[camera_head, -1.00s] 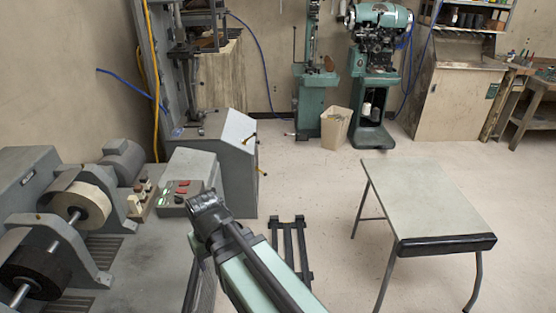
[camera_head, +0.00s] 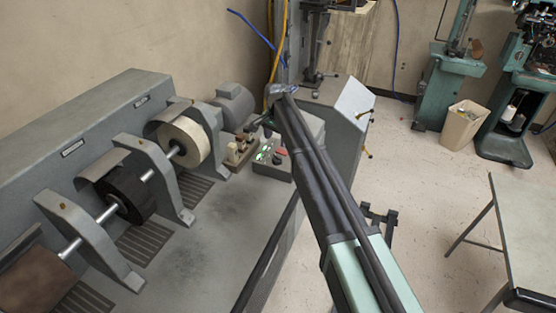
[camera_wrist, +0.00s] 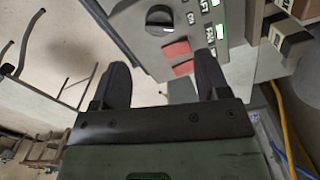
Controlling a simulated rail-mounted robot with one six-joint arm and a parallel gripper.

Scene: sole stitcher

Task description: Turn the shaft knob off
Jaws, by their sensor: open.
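A round black knob (camera_wrist: 159,20) with a pale pointer mark sits on the sloped grey control panel (camera_wrist: 140,45) in the wrist view. Two red switches (camera_wrist: 178,50) and a row of green-lit labels (camera_wrist: 204,6) are beside it. The panel (camera_head: 268,172) also shows in the head view, where the knob is too small to make out. My gripper (camera_wrist: 163,76) is open and empty. Its two dark fingers are apart, pointing toward the panel with the knob ahead of and between them. In the head view my arm largely hides the gripper.
A grey finishing machine with wheels on a shaft, including a pale wheel (camera_head: 186,142) and a black wheel (camera_head: 130,188), fills the left. Several switches (camera_head: 238,150) stand beside the panel. A grey cabinet (camera_head: 350,125) is behind it. A table (camera_head: 528,225) stands at right on open floor.

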